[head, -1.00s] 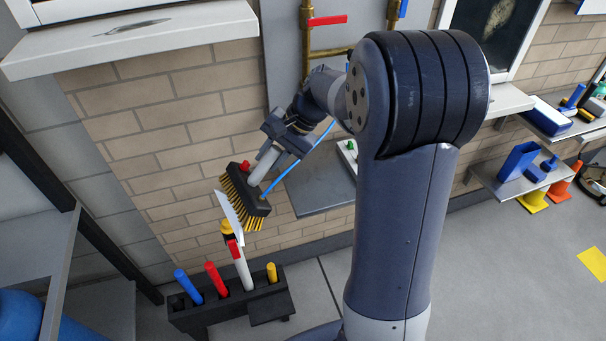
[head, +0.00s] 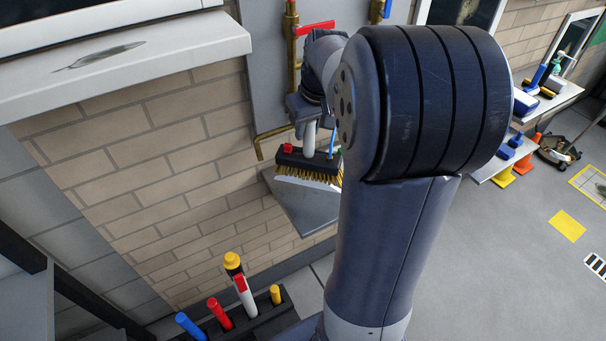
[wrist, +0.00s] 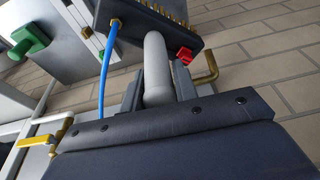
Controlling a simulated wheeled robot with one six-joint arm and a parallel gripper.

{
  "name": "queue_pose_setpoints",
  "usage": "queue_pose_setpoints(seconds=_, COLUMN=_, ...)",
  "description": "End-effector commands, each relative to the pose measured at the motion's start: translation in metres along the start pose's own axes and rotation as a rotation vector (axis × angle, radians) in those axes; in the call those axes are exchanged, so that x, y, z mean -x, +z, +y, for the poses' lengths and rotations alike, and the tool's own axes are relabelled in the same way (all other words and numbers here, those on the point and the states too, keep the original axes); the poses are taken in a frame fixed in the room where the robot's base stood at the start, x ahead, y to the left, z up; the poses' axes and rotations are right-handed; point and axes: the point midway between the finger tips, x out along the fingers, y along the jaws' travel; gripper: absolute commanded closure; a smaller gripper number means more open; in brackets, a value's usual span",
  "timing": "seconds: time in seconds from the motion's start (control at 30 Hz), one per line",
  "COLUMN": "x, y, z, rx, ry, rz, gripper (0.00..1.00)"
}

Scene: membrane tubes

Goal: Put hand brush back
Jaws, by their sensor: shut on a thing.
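The hand brush has a black block with yellow bristles (head: 306,163), a pale grey handle and a red knob. A white strip shows along its lower edge in the head view. My gripper (head: 309,125) is shut on the handle, and the brush hangs in the air, bristles down, before the wall. In the wrist view the handle (wrist: 156,62) sits between the fingers of my gripper (wrist: 158,88), and the black block (wrist: 152,18) lies beyond them. A blue hose (wrist: 105,70) runs from the block. My arm hides part of the brush's right side in the head view.
A grey wall shelf (head: 305,212) is below the brush. Brass pipes with a red lever (head: 315,28) are behind the gripper. A black rack (head: 262,322) with coloured handles stands at lower left. Shelves with blue items (head: 510,148) are at right. A white ledge (head: 130,50) juts out upper left.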

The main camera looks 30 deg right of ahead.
Motion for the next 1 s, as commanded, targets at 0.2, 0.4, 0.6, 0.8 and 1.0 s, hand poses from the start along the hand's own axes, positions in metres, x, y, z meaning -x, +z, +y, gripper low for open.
queue_pose_setpoints(seconds=0.2, x=-0.035, y=0.009, z=0.0, rx=-0.001, ry=-0.001, rz=0.0, gripper=1.0)
queue_pose_setpoints(seconds=0.4, x=-0.05, y=0.013, z=0.001, rx=-0.001, ry=-0.001, rz=0.001, gripper=1.0)
queue_pose_setpoints(seconds=0.6, x=-0.075, y=0.019, z=0.001, rx=-0.002, ry=-0.001, rz=0.0, gripper=1.0)
queue_pose_setpoints(seconds=0.8, x=-0.082, y=0.021, z=0.001, rx=-0.002, ry=0.0, rz=0.003, gripper=1.0)
queue_pose_setpoints(seconds=1.0, x=-0.082, y=0.021, z=0.001, rx=-0.002, ry=0.0, rz=0.003, gripper=1.0)
